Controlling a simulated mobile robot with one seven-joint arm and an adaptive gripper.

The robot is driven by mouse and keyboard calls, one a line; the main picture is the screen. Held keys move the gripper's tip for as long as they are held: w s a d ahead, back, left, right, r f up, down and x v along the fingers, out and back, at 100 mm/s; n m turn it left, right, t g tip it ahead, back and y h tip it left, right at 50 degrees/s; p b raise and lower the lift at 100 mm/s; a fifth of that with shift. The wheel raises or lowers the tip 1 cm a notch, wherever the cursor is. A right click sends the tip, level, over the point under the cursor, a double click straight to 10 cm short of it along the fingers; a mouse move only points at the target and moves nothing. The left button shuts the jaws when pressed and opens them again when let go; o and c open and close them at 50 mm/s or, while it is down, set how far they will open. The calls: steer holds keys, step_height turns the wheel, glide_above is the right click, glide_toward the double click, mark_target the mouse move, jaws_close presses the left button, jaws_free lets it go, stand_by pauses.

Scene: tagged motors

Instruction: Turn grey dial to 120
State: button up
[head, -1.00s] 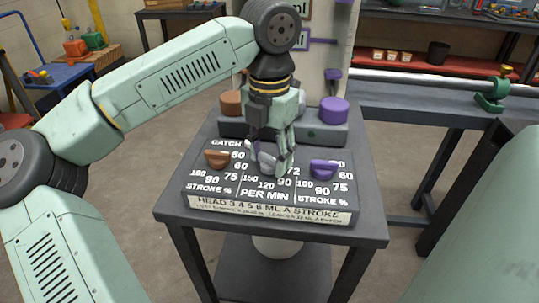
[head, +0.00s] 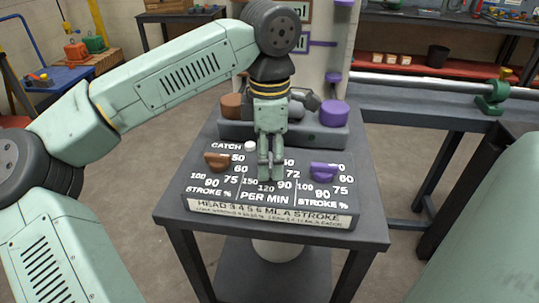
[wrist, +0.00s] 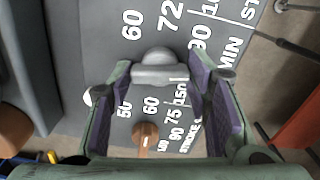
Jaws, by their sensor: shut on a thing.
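The grey dial (wrist: 157,68) sits on the dark panel (head: 215,193) in the middle, above the "PER MIN" label. My gripper (head: 269,179) points down over it and hides it in the head view. In the wrist view my gripper (wrist: 160,75) has a finger at each end of the dial's raised bar and is shut on it. The numbers 60, 72, 90, 120 and 150 lie around the dial. I cannot tell which number the dial points to.
A brown dial (head: 217,162) is left of my gripper and a purple dial (head: 325,171) is right. A small white button (head: 250,146) marked "CATCH" is just behind. Brown (head: 231,106) and purple (head: 334,113) cylinders stand on the block behind the panel.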

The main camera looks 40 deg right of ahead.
mark_target(270, 160)
steer(key=shift+m, duration=1)
steer(key=o, duration=1.2)
steer(key=shift+c, duration=0.2)
step_height(270, 160, up, 12)
